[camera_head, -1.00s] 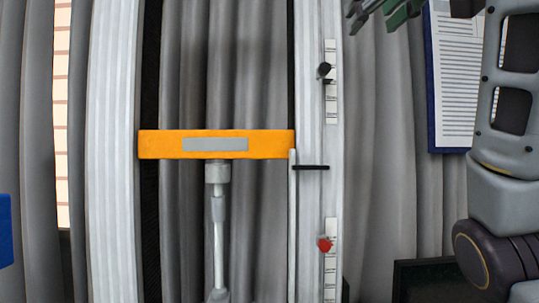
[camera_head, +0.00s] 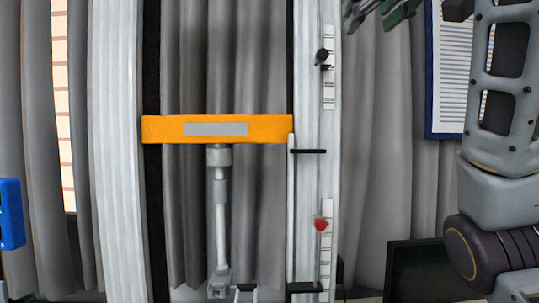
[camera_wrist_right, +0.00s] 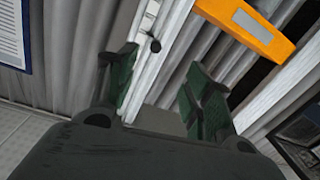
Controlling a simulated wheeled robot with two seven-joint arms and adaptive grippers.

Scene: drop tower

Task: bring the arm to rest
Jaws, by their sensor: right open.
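My right gripper (camera_head: 382,12) is at the top edge of the head view, right of the tower's white rail, with green finger pads partly cut off. In the right wrist view its two green-padded fingers (camera_wrist_right: 162,92) stand apart with nothing between them. My right arm (camera_head: 495,130) comes down along the right side of the head view. The orange crosshead (camera_head: 217,129) of the drop tower spans the two white columns, apart from the gripper. It also shows at the upper right of the wrist view (camera_wrist_right: 248,24). My left gripper is not in view.
The right column carries a black knob (camera_head: 321,57) and a red knob (camera_head: 320,223) beside scale strips. A blue clipboard (camera_head: 430,132) hangs behind my right arm. A dark screen (camera_head: 412,268) stands at lower right. A blue object (camera_head: 11,214) is at the left edge. Grey curtains hang behind.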

